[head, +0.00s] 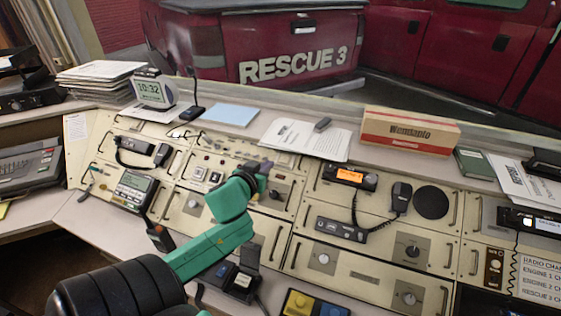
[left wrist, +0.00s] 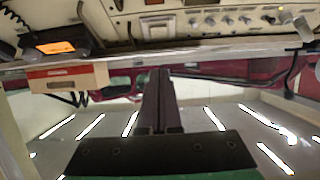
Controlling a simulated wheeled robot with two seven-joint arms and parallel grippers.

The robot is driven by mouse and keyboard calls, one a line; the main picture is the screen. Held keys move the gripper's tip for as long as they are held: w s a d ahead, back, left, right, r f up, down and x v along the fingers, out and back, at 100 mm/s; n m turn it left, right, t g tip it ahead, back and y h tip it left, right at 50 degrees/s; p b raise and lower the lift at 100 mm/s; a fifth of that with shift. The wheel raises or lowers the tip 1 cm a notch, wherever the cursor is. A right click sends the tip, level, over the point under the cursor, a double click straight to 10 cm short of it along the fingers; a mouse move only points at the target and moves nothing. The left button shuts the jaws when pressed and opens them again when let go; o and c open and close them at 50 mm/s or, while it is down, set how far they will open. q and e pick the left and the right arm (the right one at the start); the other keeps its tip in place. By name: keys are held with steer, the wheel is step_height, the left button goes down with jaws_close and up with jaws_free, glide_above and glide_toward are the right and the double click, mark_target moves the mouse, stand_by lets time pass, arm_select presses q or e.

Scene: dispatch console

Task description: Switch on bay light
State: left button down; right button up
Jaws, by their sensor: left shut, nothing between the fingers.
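The cream dispatch console (head: 288,237) spans the head view, with panels of switches, knobs and lamps. My left gripper (head: 265,168), on its green arm, is over the upper middle of the console, beside a panel with a dark knob (head: 275,195). Its dark fingers are closed together and empty, as the left wrist view (left wrist: 160,75) also shows. A pair of white-framed switches (head: 207,175) is left of the gripper. A row of knobs (left wrist: 227,20) shows at the top of the left wrist view. No label reading bay light is legible. My right gripper is out of view.
An orange-lit radio (head: 350,178) and a handset (head: 401,195) sit right of the gripper. A cardboard box (head: 410,132), papers (head: 306,140) and a desk clock (head: 153,92) stand on the back ledge. A red rescue truck (head: 265,45) is behind the ledge.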

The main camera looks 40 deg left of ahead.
arm_select(q)
steer(key=p, duration=0.1)
glide_toward(284, 158)
steer(key=w+a+r, duration=0.1)
steer(key=w+r, duration=0.1)
steer(key=w, duration=0.1)
steer(key=f, duration=0.1)
steer(key=w+f, duration=0.2)
steer(key=f, duration=0.1)
steer(key=shift+w+a, duration=0.15)
steer(key=shift+a, duration=0.2)
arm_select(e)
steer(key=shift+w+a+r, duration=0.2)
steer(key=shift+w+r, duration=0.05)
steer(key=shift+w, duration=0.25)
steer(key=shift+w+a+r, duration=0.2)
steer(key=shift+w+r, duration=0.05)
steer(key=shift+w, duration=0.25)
